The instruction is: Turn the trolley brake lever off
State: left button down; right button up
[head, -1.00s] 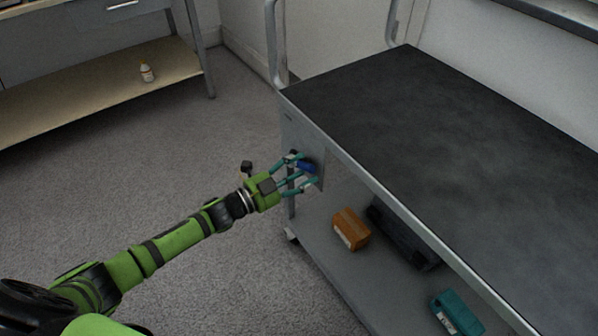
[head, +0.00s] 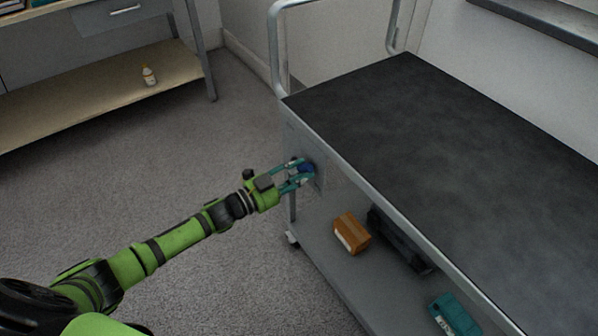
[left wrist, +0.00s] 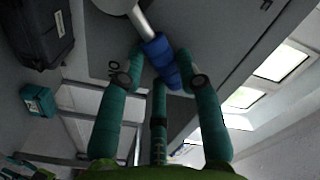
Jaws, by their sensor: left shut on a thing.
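The trolley (head: 430,150) stands at the right, with a black top and grey frame. Its brake lever (head: 307,168) is at the trolley's near left end panel, and only a bit of its blue grip shows there. In the left wrist view the lever (left wrist: 160,58) has a blue ribbed grip on a metal rod that slants from a round hub. My left gripper (head: 301,173) is shut on the blue grip, with its teal fingers around it. Dark lettering shows on the panel beside one finger, too small to read surely. My right gripper is not in view.
The trolley's lower shelf holds an orange-brown box (head: 351,234), a black case (head: 400,242) and a teal box (head: 454,314). The carpet between is clear.

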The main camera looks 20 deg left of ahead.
aim_at(299, 147)
pick_arm(q)
jog(key=shift+w+a+r+n+p, duration=0.2)
jog(key=shift+r+n+p, duration=0.15)
jog(key=shift+n, duration=0.15)
jog(key=shift+w+a+r+n+p, duration=0.1)
jog(key=shift+a+r+n+p, duration=0.15)
jog(key=shift+n, duration=0.25)
jog(key=n, duration=0.1)
jog(key=w+a+r+n, duration=0.1)
jog(key=shift+n+p, duration=0.3)
jog(key=shift+p, duration=0.1)
jog(key=shift+w+a+r+n, duration=0.1)
jog(key=shift+w+a+n, duration=0.2)
jog(key=shift+n, duration=0.45)
jog(key=shift+w+a+r+n, duration=0.1)
jog(key=shift+w+a+n, duration=0.25)
jog(key=shift+n, duration=0.45)
jog(key=shift+w+a+r+n, duration=0.15)
jog(key=shift+a+n, duration=0.25)
jog(key=shift+n, duration=0.35)
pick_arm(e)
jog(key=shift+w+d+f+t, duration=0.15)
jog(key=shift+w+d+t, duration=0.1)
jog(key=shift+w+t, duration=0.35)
pick_arm(q)
jog(key=shift+f, duration=0.1)
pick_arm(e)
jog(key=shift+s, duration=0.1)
